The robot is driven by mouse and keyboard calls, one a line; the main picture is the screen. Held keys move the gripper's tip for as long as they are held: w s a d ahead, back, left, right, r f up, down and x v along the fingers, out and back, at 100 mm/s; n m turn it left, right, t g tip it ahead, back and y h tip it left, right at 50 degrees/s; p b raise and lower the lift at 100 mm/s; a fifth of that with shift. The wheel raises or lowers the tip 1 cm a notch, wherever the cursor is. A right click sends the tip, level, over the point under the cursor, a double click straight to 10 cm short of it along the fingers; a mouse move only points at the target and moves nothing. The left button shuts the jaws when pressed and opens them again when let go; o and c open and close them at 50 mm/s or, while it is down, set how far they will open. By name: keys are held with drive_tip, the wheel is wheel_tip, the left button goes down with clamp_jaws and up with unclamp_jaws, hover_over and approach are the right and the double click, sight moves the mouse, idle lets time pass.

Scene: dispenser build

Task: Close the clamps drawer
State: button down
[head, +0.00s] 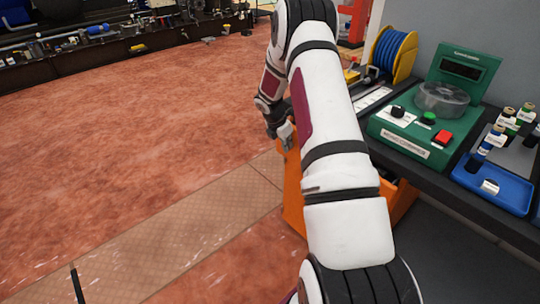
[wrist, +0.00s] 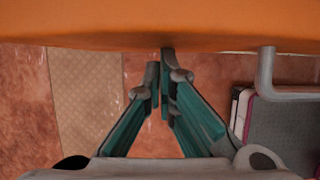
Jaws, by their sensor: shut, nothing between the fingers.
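An orange drawer (head: 292,192) stands out from under the bench in the head view, partly hidden behind my arm. Its orange face fills the top of the wrist view (wrist: 160,22). No label on it can be read. A grey bent bar (wrist: 266,75), like a handle, sticks out from the face to the right of my fingers. My gripper (wrist: 165,72) is shut and empty, with its tips at the lower edge of the orange face. Whether they touch it cannot be told. In the head view my gripper (head: 284,137) is by the drawer's far left end, partly hidden.
The bench top holds a green machine (head: 432,112) with buttons, a blue cable reel (head: 393,55) and a blue tray (head: 492,185) with spools. Open reddish floor (head: 150,130) lies to the left. A dark shelf with tools (head: 120,45) runs along the back.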

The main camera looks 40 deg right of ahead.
drive_tip(key=shift+d+b, duration=0.45)
drive_tip(key=shift+d, duration=2.55)
drive_tip(key=shift+d, duration=0.1)
drive_tip(key=shift+a, duration=0.3)
drive_tip(key=a+r+p, duration=0.1)
drive_tip(key=a+r, duration=0.6)
drive_tip(key=r, duration=0.2)
drive_tip(key=shift+a+r, duration=0.15)
drive_tip(key=shift+a, duration=0.2)
